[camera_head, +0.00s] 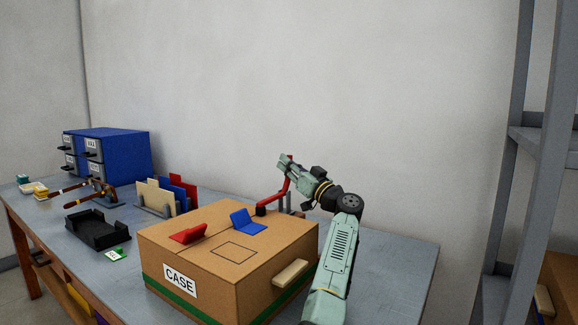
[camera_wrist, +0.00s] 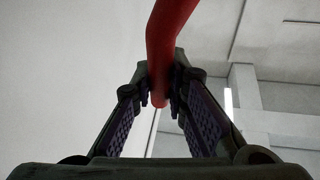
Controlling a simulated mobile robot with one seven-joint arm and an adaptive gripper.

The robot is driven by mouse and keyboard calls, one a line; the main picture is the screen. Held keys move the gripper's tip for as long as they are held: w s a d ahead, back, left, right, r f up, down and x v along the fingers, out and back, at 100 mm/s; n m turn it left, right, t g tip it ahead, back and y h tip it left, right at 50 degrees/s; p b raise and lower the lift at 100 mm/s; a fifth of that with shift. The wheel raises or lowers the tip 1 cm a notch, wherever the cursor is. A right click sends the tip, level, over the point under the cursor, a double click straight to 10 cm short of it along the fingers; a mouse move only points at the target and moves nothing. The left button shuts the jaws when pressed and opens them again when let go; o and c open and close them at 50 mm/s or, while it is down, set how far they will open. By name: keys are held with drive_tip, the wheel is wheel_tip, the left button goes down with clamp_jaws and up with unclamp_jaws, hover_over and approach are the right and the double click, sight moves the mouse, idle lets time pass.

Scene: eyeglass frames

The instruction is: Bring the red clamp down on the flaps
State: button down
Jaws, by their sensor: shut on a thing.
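The red clamp (camera_head: 286,184) stands at the back right edge of the cardboard case (camera_head: 207,277), with its lever raised and its short arm reaching toward the case top. My gripper (camera_head: 282,164) is shut on the upper end of the clamp's lever. In the wrist view the red lever (camera_wrist: 165,45) runs between the fingers of my gripper (camera_wrist: 162,92). Whether the clamp's arm touches the case is too small to tell.
A grey shelf (camera_head: 545,140) stands at the right. The bench right of the case is clear.

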drive_tip(key=c, duration=1.6)
unclamp_jaws()
drive_tip(key=shift+o, duration=0.2)
